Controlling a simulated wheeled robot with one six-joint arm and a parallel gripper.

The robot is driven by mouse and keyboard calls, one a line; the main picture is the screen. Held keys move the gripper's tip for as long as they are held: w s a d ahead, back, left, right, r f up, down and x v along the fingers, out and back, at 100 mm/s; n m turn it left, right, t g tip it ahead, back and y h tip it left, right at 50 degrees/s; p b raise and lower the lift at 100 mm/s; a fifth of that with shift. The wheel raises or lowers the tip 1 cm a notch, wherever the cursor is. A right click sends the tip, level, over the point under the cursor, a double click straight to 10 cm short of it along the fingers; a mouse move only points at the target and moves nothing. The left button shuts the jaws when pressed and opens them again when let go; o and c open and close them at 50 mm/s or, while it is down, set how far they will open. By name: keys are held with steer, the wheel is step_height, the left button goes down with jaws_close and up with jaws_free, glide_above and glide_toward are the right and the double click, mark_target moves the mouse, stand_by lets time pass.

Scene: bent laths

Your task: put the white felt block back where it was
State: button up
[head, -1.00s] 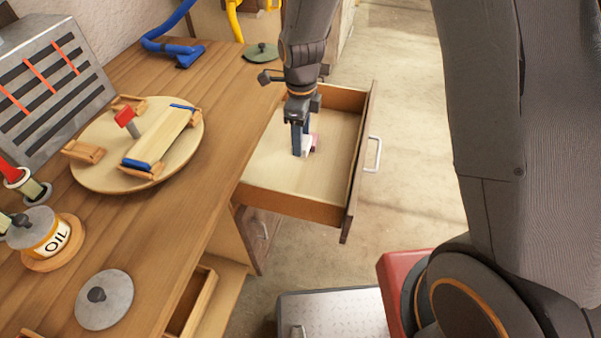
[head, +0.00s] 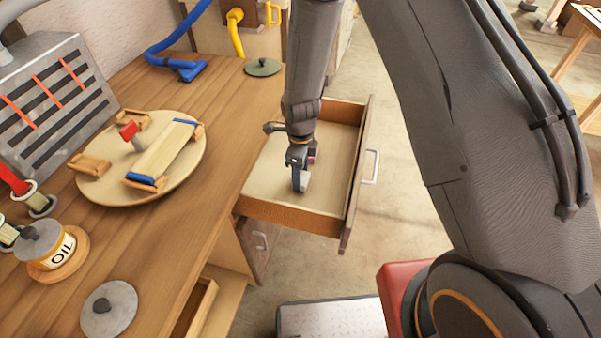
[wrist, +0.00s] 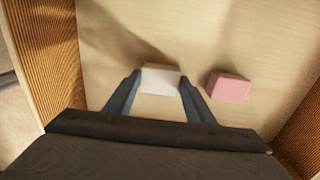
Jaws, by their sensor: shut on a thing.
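My gripper (head: 299,184) reaches down into the open drawer (head: 275,212). In the wrist view its two blue fingers (wrist: 159,90) are shut on the white felt block (wrist: 160,77), one against each side. The block is low over the pale drawer floor; whether it touches the floor I cannot tell. In the head view the white block is hidden by the gripper. A pink block (wrist: 228,87) lies on the drawer floor just right of the right finger in the wrist view, apart from the white one. A bit of pink shows beside the gripper in the head view.
The drawer walls rise around the gripper, with the front panel (head: 358,178) to the right. The drawer floor near the gripper is otherwise clear. The wooden workbench (head: 205,120) to the left holds a round board (head: 97,188), an oil can (head: 45,245) and grey lids.

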steer(key=o, duration=1)
steer(key=shift+f, duration=0.15)
step_height(320, 180, up, 12)
steer(key=b, duration=0.3)
steer(key=s+d+r+n, duration=0.3)
steer(key=s+d+n, duration=0.2)
steer(key=n, duration=0.2)
steer(key=s+d+r+n, duration=0.3)
steer(key=s+d+n, duration=0.2)
steer(key=n, duration=0.2)
steer(key=s+d+r+n+t, duration=0.1)
steer(key=s+d+r+n, duration=0.3)
steer(key=n, duration=0.4)
steer(key=shift+s+d+r, duration=0.1)
steer(key=shift+s+d, duration=0.4)
steer(key=shift+s, duration=0.1)
